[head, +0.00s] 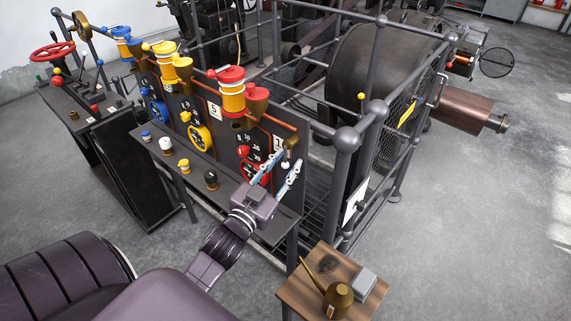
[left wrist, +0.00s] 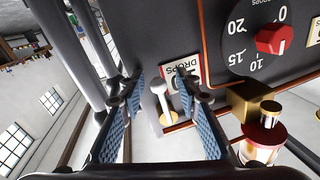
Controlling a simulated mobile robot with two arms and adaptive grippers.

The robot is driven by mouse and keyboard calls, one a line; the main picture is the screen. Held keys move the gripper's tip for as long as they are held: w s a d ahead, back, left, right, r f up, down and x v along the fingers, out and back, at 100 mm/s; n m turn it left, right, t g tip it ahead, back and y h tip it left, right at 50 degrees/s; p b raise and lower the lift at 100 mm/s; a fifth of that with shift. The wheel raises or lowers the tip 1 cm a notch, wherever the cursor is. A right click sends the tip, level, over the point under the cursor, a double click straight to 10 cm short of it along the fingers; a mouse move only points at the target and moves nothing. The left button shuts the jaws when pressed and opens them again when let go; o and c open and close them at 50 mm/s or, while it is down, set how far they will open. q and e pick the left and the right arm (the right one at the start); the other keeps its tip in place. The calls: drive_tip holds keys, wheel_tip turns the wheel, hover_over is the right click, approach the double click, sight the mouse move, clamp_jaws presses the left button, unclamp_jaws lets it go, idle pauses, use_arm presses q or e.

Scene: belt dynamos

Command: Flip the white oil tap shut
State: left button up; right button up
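The white oil tap (left wrist: 160,90) is a small pale lever with a round ball end. In the left wrist view it lies between the two blue-padded fingers of my left gripper (left wrist: 163,105), with a gap to each finger. My left gripper (head: 279,167) is open at the right end of the dark panel, and the tap's pale ball (head: 286,165) shows between its fingertips. I cannot tell whether either finger touches the tap. My right gripper is not in view.
The panel carries red (head: 232,88), yellow (head: 176,65) and blue (head: 123,38) oil cups above matching dials. A grey guard rail (head: 346,145) stands right of the gripper. A wooden stand (head: 293,294) with an oil can (head: 338,299) is at the front. Open floor lies at right.

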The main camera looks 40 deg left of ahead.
use_arm(q)
drive_tip(key=shift+s, duration=0.1)
drive_tip(key=s+d, duration=0.1)
drive_tip(key=s, duration=1)
drive_tip(key=shift+s+d+f, duration=0.15)
drive_tip(key=shift+s+f, duration=0.15)
drive_tip(key=shift+s, duration=0.1)
